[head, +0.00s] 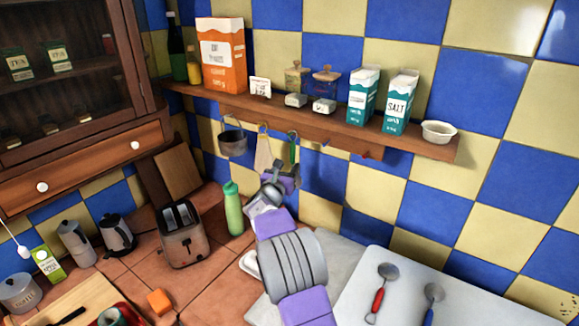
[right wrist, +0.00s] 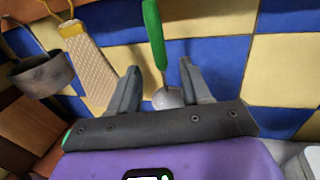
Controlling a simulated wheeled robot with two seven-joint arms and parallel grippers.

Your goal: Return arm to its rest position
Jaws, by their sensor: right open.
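My right arm rises from the bottom of the head view, and its gripper (head: 283,168) is in front of the hanging utensils under the wall shelf. In the right wrist view the two fingers of the right gripper (right wrist: 160,78) stand apart. A ladle or spoon with a green handle (right wrist: 154,35) hangs beyond them, its grey bowl (right wrist: 168,98) showing between the fingers. I cannot tell whether they touch it. The green handle also shows in the head view (head: 292,150). My left gripper is in neither view.
The wooden shelf (head: 430,143) above carries cartons, jars and a bowl. A grey pot (head: 232,144) hangs at the left. A green bottle (head: 233,208) and a toaster (head: 181,235) stand on the tiled counter. A white board (head: 400,275) with two utensils lies at the right.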

